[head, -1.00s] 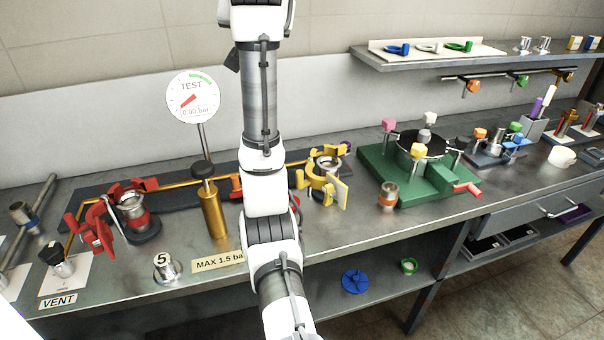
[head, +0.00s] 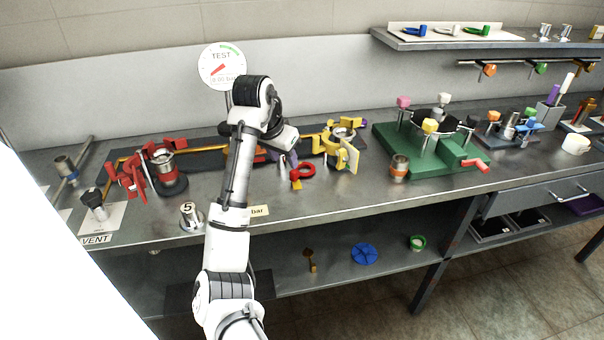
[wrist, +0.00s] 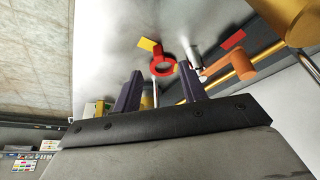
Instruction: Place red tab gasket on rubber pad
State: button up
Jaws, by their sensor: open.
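The red tab gasket (head: 307,170) is a red ring lying on the steel bench, left of the yellow clamp. It also shows in the wrist view (wrist: 163,65), with a yellow patch at its edge. My gripper (head: 291,172) is low over the bench, just left of the ring. In the wrist view its two dark fingers (wrist: 160,72) are apart, with the ring beyond and between their tips in the picture. Whether they touch it I cannot tell. A dark flat rectangle (head: 180,298) lies on the lower shelf, partly behind my arm; I cannot tell whether it is the rubber pad.
A red clamp (head: 132,177) stands left and a yellow clamp (head: 343,150) right of my gripper, along a gold pipe. A green fixture (head: 425,150) and a small metal cup (head: 399,168) are farther right. The front bench strip is mostly clear.

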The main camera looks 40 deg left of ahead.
aim_at(292, 172)
jog(key=x, duration=0.2)
jog(key=shift+w+f, duration=0.2)
jog(key=shift+f, duration=0.15)
jog(key=shift+x, duration=2.55)
jog(key=shift+w+d+r, duration=0.1)
jog(key=shift+d, duration=0.05)
grip_shut()
